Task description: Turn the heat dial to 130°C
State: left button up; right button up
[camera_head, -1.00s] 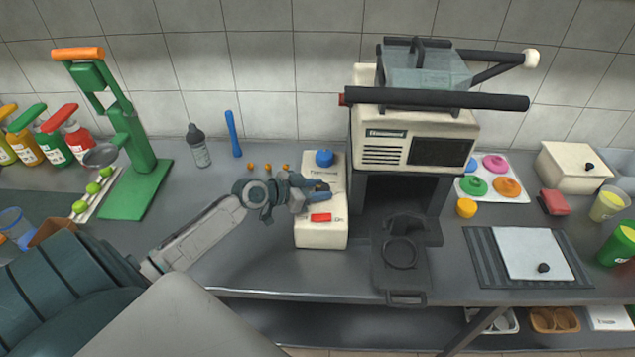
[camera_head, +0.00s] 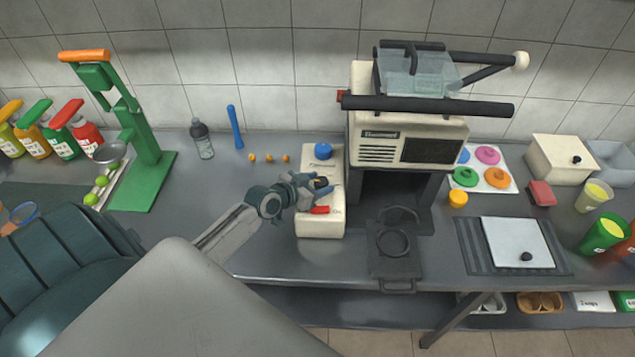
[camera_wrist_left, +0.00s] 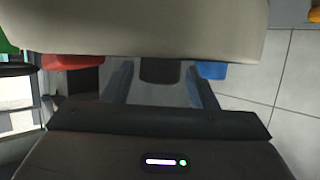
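A cream control box (camera_head: 321,226) stands on the counter with a blue knob (camera_head: 323,151) at its back, a black heat dial (camera_head: 320,183) in the middle and a red switch (camera_head: 320,210) toward the front. My left gripper (camera_head: 324,188) is at the dial, with its fingers partly covering it. In the left wrist view, the black dial (camera_wrist_left: 160,71) sits between the two open fingers (camera_wrist_left: 157,88), with a small gap on the left side. The red switch (camera_wrist_left: 72,62) and blue knob (camera_wrist_left: 212,70) lie outside the fingers. Dial markings and setting are not readable. My right gripper is not in view.
A cream press machine (camera_head: 380,134) with black bars stands close to the right of the box. A green hand press (camera_head: 140,135), a grey bottle (camera_head: 201,140) and a blue stick (camera_head: 234,127) stand to the left. The counter in front of the box is clear.

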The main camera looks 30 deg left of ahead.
pick_arm(q)
jog(key=shift+o, duration=0.2)
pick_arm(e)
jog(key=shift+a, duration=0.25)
pick_arm(q)
jog(key=shift+s+a, duration=0.1)
jog(key=shift+s, duration=0.2)
jog(key=v, duration=1)
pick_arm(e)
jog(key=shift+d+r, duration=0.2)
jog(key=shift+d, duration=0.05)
pick_arm(q)
jog(key=shift+s, duration=0.1)
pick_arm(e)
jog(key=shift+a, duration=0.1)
